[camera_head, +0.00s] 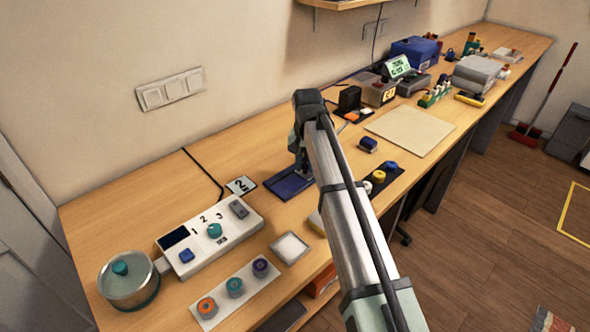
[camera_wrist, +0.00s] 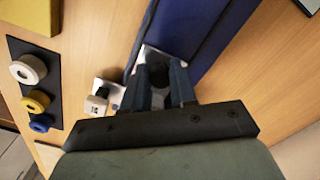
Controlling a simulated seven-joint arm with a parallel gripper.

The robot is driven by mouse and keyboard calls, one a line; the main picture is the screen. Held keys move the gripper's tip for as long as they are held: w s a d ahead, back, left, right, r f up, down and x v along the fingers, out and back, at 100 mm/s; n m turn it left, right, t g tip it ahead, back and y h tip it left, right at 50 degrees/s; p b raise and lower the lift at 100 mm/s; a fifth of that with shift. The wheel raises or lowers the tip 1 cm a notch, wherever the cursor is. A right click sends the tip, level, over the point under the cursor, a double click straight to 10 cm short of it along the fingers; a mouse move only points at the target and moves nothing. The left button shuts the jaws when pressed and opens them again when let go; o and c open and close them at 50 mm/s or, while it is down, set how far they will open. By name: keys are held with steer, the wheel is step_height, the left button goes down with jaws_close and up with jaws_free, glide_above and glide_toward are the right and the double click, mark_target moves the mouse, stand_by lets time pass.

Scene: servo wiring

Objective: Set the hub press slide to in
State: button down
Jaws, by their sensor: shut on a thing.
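The hub press slide appears to be the long blue base (camera_head: 286,187) on the bench, left of my arm. In the wrist view the blue base (camera_wrist: 205,38) runs from the top down toward my fingers, with a pale plate (camera_wrist: 146,60) at its near end. My gripper (camera_head: 296,168) is low over the base. In the wrist view my gripper (camera_wrist: 160,84) is shut on a dark round knob (camera_wrist: 157,71) at the pale plate. The fingers hide part of the knob and plate. I cannot read the slide's position from any marking.
A white control box (camera_head: 208,236) and a lidded pot (camera_head: 129,280) stand at the left. A card marked 2 (camera_head: 241,185) lies beside the base. A panel with colored rings (camera_wrist: 36,85) and a small white-based part (camera_wrist: 101,97) are nearby. A pale mat (camera_head: 410,130) lies farther right.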

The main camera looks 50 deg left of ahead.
steer(key=shift+w+a, duration=0.1)
steer(key=shift+w, duration=0.25)
steer(key=c, duration=0.9)
jaws_free()
steer(key=shift+s, duration=0.1)
step_height(320, 180, up, 14)
